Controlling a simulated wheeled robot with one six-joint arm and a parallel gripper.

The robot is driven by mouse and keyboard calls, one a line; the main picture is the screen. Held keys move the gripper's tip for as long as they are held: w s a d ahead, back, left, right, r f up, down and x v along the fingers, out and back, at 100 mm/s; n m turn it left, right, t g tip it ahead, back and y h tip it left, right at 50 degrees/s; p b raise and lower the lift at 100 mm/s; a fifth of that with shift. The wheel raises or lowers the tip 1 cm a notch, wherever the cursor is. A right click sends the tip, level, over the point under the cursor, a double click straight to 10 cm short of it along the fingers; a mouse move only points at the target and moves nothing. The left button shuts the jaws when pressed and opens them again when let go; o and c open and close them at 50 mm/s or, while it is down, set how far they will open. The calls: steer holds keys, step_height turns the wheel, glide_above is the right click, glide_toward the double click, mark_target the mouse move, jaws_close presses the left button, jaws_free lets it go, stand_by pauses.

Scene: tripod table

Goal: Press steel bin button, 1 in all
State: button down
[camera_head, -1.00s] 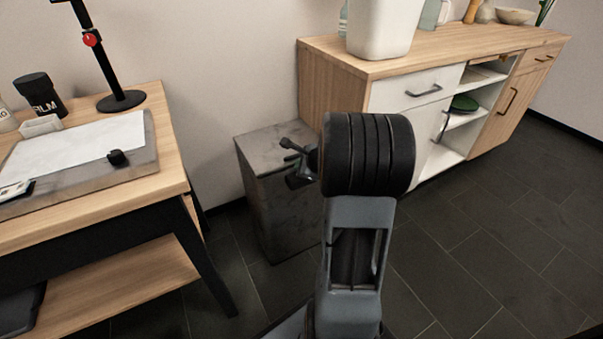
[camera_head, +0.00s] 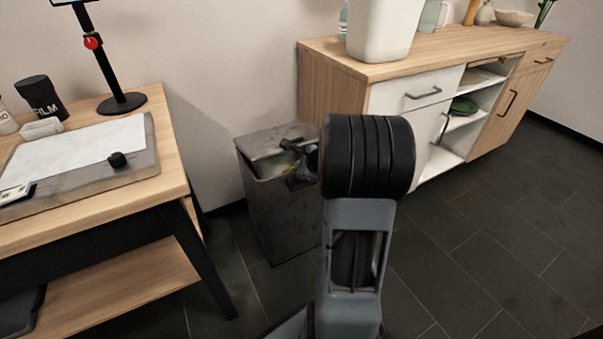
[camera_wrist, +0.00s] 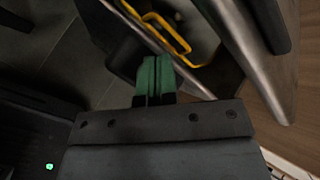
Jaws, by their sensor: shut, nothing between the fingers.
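The steel bin (camera_head: 284,212) is a grey, mottled box on the floor between the desk and the cabinet. Its lid (camera_head: 272,138) is raised, and a gap shows below it with something pale or yellowish inside. My gripper (camera_head: 291,148) is at the bin's top right, partly hidden behind my arm. In the wrist view its green fingers (camera_wrist: 154,72) are shut together with nothing between them. They point at the bin's edge, beside a yellow looped thing (camera_wrist: 165,28). I cannot make out the bin's button; it may be hidden by my gripper.
The wooden desk (camera_head: 168,180) with a black stand (camera_head: 122,103) is to the left. The wooden cabinet (camera_head: 330,88) stands behind and to the right, with a white container (camera_head: 382,28) on top. The dark tiled floor (camera_head: 490,240) at right is clear.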

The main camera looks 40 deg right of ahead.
steer(key=shift+r, duration=0.55)
steer(key=shift+p, duration=0.3)
step_height(320, 180, up, 5)
steer(key=p, duration=0.4)
stand_by(0.6)
